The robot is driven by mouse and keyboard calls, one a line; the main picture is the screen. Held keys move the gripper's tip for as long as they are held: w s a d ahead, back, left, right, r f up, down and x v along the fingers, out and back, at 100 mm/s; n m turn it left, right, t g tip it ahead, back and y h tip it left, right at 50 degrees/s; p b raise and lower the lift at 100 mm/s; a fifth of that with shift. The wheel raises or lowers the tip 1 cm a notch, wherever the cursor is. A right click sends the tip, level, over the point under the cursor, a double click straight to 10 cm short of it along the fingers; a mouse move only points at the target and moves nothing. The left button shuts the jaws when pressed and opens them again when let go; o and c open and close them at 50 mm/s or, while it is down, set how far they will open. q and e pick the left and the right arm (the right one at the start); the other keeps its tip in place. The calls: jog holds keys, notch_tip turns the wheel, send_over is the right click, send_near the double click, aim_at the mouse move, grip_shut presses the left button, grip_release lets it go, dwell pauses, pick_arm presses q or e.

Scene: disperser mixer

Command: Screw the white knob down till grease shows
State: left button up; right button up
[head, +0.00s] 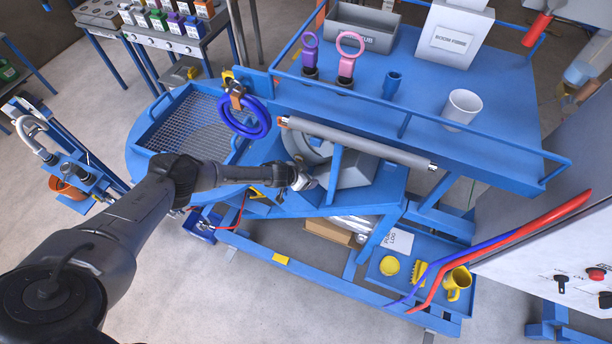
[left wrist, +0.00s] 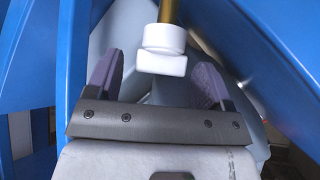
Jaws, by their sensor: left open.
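The white knob (left wrist: 162,52) shows in the left wrist view, on a brass-coloured stem (left wrist: 169,10). My left gripper (left wrist: 157,78) is open, with one dark finger on each side of the knob in the picture. I see gaps between the knob and both fingers; how deep it sits between them is hard to tell. In the head view my left gripper (head: 303,182) reaches in under the blue frame, beside the grey machine housing (head: 357,172). No grease can be seen. My right gripper is not in view.
Blue frame bars (head: 335,172) stand close around my left gripper. A grey roller (head: 360,144) crosses above it. A blue ring handle (head: 246,118) hangs near my forearm. A lower tray (head: 415,290) holds a yellow mug (head: 457,283). Red and blue hoses (head: 525,232) run at the right.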

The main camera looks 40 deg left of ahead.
pick_arm(q)
jog(key=c, duration=0.9)
jog(key=shift+w+m+h+b, duration=0.1)
jog(key=shift+m+h+b, duration=0.3)
jog(key=shift+m+b, duration=0.35)
jog(key=shift+d+m+g+h+b, duration=0.1)
jog(key=shift+m+g+h+b, duration=0.4)
jog(key=shift+b, duration=0.6)
jog(key=shift+m+b, duration=0.3)
jog(key=shift+m, duration=0.05)
jog(key=o, duration=0.9)
jog(key=shift+s+a+r, duration=0.1)
jog(key=shift+s+a, duration=0.1)
